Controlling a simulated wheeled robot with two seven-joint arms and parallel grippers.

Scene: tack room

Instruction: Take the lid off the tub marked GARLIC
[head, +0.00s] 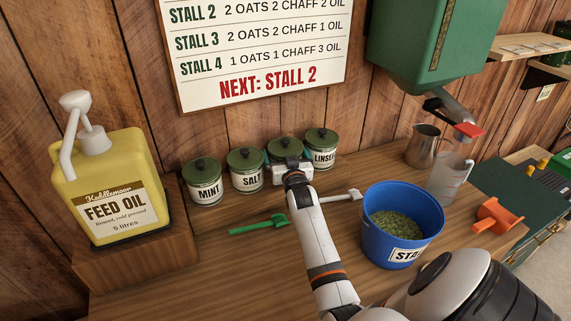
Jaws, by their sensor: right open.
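A row of small white tubs with green lids stands against the back wall. From the left they are marked MINT (203,183), SALT (246,171), one with its label hidden, and LINSEED (322,149). No GARLIC label is readable. The third tub's green lid (284,145) is on, and my right gripper's body covers its front. My right gripper (288,158) is open at this tub, with its fingers near the two sides of the lid. Whether they touch it I cannot tell. My left gripper is not in view.
A green scoop (262,225) and a white scoop (341,197) lie on the bench. A blue bucket (376,249) of chaff, a metal jug (422,147), a clear jug (449,180) and an orange scoop (497,216) stand right. A feed oil bottle (107,190) stands left.

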